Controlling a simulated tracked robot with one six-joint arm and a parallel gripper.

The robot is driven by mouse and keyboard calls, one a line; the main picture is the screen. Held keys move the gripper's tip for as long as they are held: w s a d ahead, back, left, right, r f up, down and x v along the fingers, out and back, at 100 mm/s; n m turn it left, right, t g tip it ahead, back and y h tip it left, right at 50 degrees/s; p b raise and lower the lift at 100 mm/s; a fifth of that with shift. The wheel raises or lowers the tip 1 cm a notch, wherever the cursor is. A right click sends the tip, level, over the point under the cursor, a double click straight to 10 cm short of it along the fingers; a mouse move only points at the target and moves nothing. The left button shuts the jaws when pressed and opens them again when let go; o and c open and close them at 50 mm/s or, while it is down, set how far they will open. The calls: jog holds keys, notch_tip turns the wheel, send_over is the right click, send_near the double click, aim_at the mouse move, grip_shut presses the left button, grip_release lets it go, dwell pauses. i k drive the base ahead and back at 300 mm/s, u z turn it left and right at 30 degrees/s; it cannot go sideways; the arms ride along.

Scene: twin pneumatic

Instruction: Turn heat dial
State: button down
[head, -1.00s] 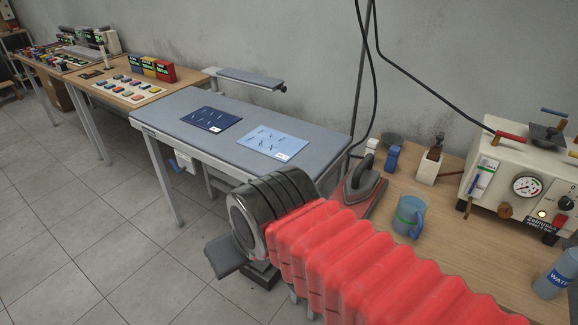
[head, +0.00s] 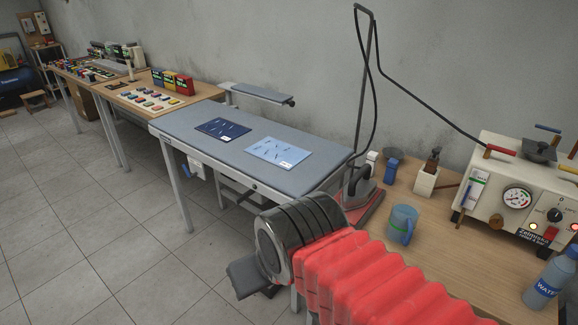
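A white boiler unit (head: 481,207) stands on the wooden table at the right. Its front has a round gauge (head: 517,198) and, to the right, a black dial (head: 554,215) with a light pointer mark. I cannot read the dial's setting. My red bellows-covered arm comes from the lower right and ends in a dark wrist above the floor, left of the wooden table. A dark flat part (head: 246,277), seemingly of my gripper, shows beyond the wrist. The rest is hidden. It is far from the dial, and its opening cannot be seen.
A blue mug (head: 402,224), a water bottle (head: 549,279) and an iron (head: 363,191) are on the wooden table. A cable hangs from a tall stand (head: 361,90). The grey ironing table (head: 205,148) holds two blue sheets. Tiled floor is free at left.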

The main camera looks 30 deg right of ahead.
aim_at(554, 215)
jog(key=z, duration=0.7)
jog(key=i, duration=1)
jog(key=k, duration=0.5)
jog(key=z, duration=0.45)
